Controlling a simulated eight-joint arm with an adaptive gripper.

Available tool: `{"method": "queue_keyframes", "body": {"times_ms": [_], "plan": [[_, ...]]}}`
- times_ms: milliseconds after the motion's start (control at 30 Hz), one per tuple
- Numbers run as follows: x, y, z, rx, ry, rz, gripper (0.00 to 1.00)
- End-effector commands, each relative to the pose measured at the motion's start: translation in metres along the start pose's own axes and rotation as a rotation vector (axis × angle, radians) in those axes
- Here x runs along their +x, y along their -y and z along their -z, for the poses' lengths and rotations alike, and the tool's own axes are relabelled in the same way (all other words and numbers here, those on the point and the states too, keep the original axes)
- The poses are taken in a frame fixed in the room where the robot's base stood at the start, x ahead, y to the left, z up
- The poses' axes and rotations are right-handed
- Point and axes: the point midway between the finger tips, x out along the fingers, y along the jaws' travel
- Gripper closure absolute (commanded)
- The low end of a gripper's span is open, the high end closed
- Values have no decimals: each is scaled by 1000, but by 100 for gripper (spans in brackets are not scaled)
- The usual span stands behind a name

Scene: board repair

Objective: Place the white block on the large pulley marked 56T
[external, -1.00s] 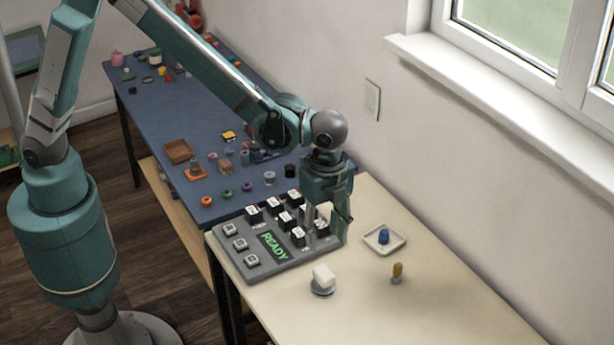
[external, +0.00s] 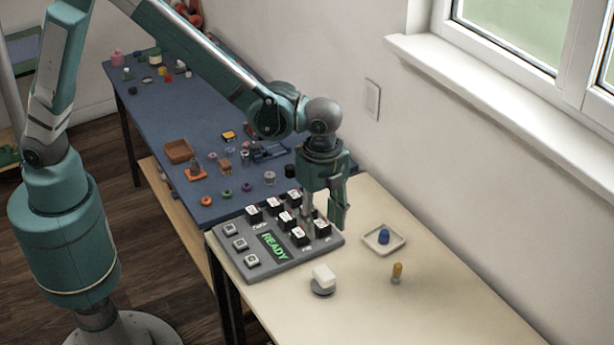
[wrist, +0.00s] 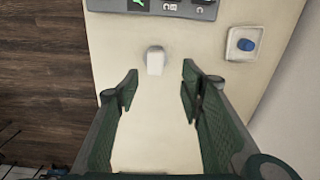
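The white block (external: 323,273) sits on a small grey round base (external: 323,289) on the cream table; the block also shows in the wrist view (wrist: 155,60). My gripper (external: 323,228) is above the keypad's right part in the external view. In the wrist view my gripper (wrist: 160,84) is open and empty, fingers wide apart, with the block beyond the fingertips. No 56T marking is readable, so I cannot tell which thing is the large pulley.
A keypad (external: 274,262) reading READY lies left of the block. A white dish (external: 370,243) holds a blue piece (external: 384,237). A yellow-topped peg (external: 397,272) stands to the right. The blue table (external: 150,110) holds many small parts. The cream table's front is clear.

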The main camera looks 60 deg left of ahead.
Motion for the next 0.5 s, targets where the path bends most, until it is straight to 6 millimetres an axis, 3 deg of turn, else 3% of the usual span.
{"method": "queue_keyframes", "body": {"times_ms": [500], "plan": [[-83, 26, -120, -287, -80, 81, 61]]}}
